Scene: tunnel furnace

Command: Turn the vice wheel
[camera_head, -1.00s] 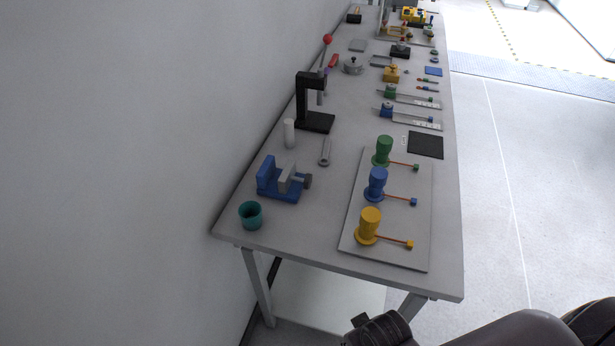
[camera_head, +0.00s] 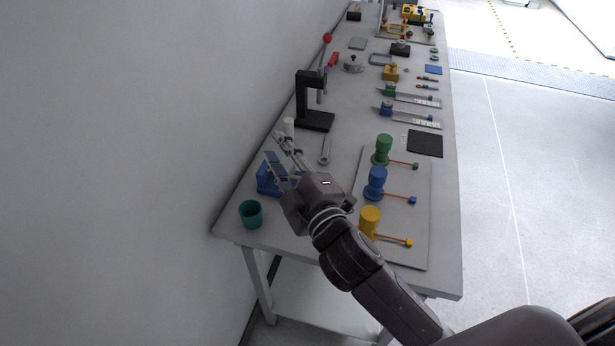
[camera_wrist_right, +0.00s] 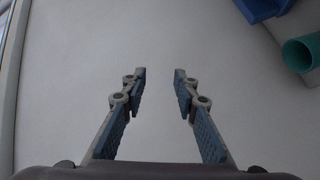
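The blue vice (camera_head: 264,184) stands near the front left of the table, partly covered by my right gripper. Its wheel is hidden behind the gripper in the head view. My right gripper (camera_head: 277,147) is above the vice, its fingers pointing toward the wall. In the right wrist view the gripper (camera_wrist_right: 159,78) is open, with nothing between its fingers. A blue part that looks like the vice (camera_wrist_right: 262,8) shows at the top right corner there, off to the side of the fingers. My left gripper is not in view.
A teal cup (camera_head: 250,213) stands beside the vice at the table's front left. A board (camera_head: 407,250) with green, blue and yellow cylinders lies to the right. A wrench (camera_head: 325,150) and a black stand (camera_head: 314,121) are behind the vice. The wall is close on the left.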

